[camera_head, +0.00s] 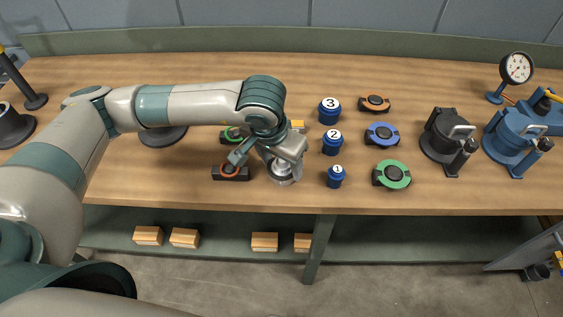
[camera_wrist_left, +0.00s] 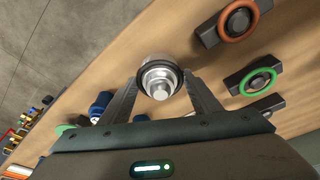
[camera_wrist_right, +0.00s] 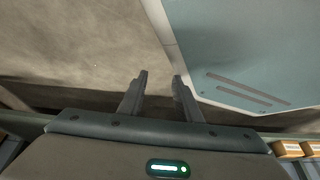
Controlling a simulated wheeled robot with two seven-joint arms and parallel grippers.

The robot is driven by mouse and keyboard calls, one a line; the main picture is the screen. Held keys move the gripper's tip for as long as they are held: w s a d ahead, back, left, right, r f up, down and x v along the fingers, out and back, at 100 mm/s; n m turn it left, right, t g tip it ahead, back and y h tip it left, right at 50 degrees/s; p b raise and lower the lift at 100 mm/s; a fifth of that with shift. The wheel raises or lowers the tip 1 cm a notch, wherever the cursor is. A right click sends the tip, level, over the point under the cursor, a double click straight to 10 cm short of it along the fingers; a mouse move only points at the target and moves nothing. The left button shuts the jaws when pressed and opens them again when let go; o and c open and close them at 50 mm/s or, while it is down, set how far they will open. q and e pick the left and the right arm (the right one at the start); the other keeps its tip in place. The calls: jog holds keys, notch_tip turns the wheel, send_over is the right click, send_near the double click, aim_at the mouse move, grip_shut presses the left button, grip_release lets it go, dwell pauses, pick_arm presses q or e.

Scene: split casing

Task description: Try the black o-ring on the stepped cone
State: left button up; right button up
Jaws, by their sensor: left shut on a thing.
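The stepped cone (camera_wrist_left: 160,88) is a shiny metal stack of narrowing steps. In the left wrist view it lies between my left fingertips (camera_wrist_left: 160,84). A dark band, the black o-ring (camera_wrist_left: 160,65), shows around its wide upper part, between the fingers. In the head view my left gripper (camera_head: 283,166) is over the cone (camera_head: 281,179) and hides most of it. The gripper is shut on the o-ring; how it sits against the step cannot be told. My right gripper (camera_wrist_right: 160,82) is open and empty, away from the bench.
Left of the cone, dark holders carry an orange ring (camera_head: 231,171) and a green ring (camera_head: 230,134). To the right stand numbered blue pots (camera_head: 332,142) and holders with orange, blue and green rings (camera_head: 391,175). Dark (camera_head: 445,140) and blue (camera_head: 512,140) fixtures stand farther right.

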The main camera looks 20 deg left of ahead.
jog(key=shift+w+a, duration=0.15)
jog(key=shift+w, duration=0.15)
pick_arm(q)
jog(key=shift+f, duration=0.15)
pick_arm(e)
jog(key=shift+w+a+r, duration=0.1)
jog(key=shift+w, duration=0.05)
pick_arm(q)
jog(key=o, duration=1.2)
pick_arm(e)
jog(key=shift+w+a+r, duration=0.15)
jog(key=shift+w+a, duration=0.05)
jog(key=shift+w, duration=0.25)
jog(key=shift+a, duration=0.1)
pick_arm(q)
jog(key=shift+w+d+r+p+v, duration=0.1)
jog(key=shift+w+p+v, duration=0.2)
jog(key=shift+v, duration=1.15)
jog(key=shift+w+d+r+p+v, duration=0.1)
jog(key=shift+w+p+v, duration=0.25)
jog(key=shift+v, duration=1.1)
jog(key=shift+w+d+r+p+v, duration=0.1)
jog(key=shift+w+p+v, duration=0.2)
jog(key=shift+v, duration=1.15)
pick_arm(e)
jog(key=shift+r, duration=1.2)
pick_arm(q)
jog(key=shift+f, duration=0.1)
